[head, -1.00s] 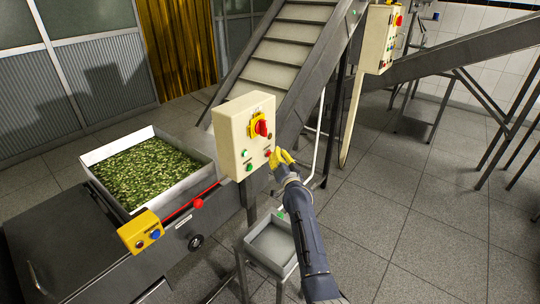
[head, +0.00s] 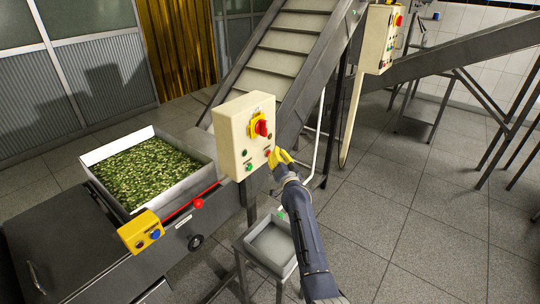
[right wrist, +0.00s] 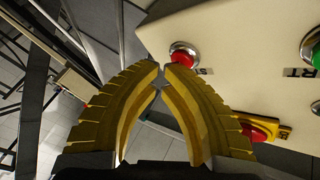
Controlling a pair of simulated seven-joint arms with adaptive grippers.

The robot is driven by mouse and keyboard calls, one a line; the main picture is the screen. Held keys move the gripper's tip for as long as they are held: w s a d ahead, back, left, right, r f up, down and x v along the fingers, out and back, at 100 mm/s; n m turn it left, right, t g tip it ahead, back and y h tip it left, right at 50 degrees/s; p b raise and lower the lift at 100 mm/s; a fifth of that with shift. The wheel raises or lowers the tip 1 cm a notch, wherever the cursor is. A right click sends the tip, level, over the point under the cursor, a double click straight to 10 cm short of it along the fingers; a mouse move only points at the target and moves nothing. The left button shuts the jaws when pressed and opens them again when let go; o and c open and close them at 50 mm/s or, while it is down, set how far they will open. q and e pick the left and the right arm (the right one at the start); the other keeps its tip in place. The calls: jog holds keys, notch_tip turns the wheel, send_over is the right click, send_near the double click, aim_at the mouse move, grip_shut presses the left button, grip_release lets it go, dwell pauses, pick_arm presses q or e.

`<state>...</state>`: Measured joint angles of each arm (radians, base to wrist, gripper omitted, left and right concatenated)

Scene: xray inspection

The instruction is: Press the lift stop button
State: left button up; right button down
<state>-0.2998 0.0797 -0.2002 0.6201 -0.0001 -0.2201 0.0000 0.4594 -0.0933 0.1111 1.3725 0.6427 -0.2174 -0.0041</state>
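A cream control box (head: 232,117) stands beside the inclined lift conveyor (head: 290,45). Its front has a red-and-yellow rotary switch (head: 259,127), a green button (head: 249,166), a dark small lamp (head: 244,152) and a red button (head: 267,153). The red button also shows in the right wrist view (right wrist: 183,55), just beyond my fingertips. My right gripper (head: 272,155) has yellow fingers with tips together and nothing between them. It is at the box's lower right, by the red button; whether it touches is unclear. My left gripper is not in view.
A hopper (head: 88,157) full of green pieces stands left, with a yellow button box (head: 130,235) on its front. A grey tray stand (head: 247,245) is below the control box. A second control box (head: 375,40) hangs farther back.

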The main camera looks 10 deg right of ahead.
jog(key=shift+w+a, duration=0.2)
jog(key=shift+s+d, duration=0.1)
jog(key=shift+s, duration=0.05)
dwell(0.3)
jog(key=shift+s+d, duration=0.15)
jog(key=shift+s, duration=0.05)
jog(key=shift+s+d, duration=0.1)
jog(key=shift+s+d, duration=0.9)
jog(key=shift+s, duration=0.25)
jog(key=shift+s+d, duration=0.9)
jog(key=shift+s, duration=0.2)
